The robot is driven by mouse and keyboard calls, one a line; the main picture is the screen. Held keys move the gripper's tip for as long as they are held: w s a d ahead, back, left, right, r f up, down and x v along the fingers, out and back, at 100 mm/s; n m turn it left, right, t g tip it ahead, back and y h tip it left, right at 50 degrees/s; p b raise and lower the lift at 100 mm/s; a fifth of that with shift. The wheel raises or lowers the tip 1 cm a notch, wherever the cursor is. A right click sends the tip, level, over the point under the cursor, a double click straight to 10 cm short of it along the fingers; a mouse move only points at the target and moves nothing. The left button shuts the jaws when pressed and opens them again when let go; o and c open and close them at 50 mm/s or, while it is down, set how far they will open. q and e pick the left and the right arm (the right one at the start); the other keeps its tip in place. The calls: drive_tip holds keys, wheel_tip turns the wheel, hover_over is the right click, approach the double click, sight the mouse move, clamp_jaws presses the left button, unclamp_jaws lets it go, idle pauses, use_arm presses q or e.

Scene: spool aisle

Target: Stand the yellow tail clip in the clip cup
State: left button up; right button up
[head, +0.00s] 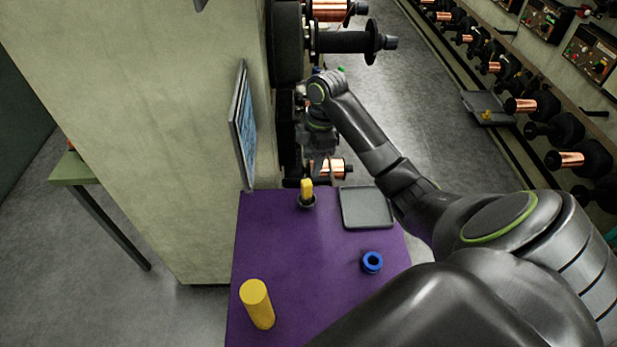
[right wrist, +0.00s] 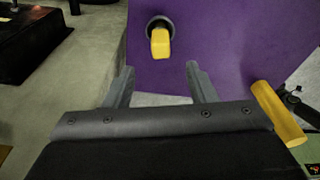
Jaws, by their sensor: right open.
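The yellow tail clip (head: 307,187) stands upright in the small dark clip cup (head: 307,203) near the far edge of the purple table. In the right wrist view the clip (right wrist: 160,44) rises from the round cup (right wrist: 154,22), ahead of my fingers. My right gripper (right wrist: 160,78) is open and empty, its two fingers apart and clear of the clip. In the head view my right gripper (head: 318,138) is above and beyond the cup, its fingertips hard to make out. My left gripper is not in view.
The purple table (head: 300,260) also holds a grey tray (head: 366,210), a blue ring (head: 372,262) and a yellow cylinder (head: 257,305). A screen panel (head: 244,125) stands at the table's far left by a pale wall. Copper spools (head: 328,168) hang beyond the table.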

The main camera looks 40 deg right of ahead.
wheel_tip(320, 180, up, 8)
drive_tip(key=d+p, duration=0.1)
drive_tip(key=p, duration=0.4)
drive_tip(key=shift+s+p, duration=0.2)
drive_tip(key=shift+p, duration=0.1)
drive_tip(key=shift+d+f, duration=0.1)
drive_tip(key=shift+f, duration=0.05)
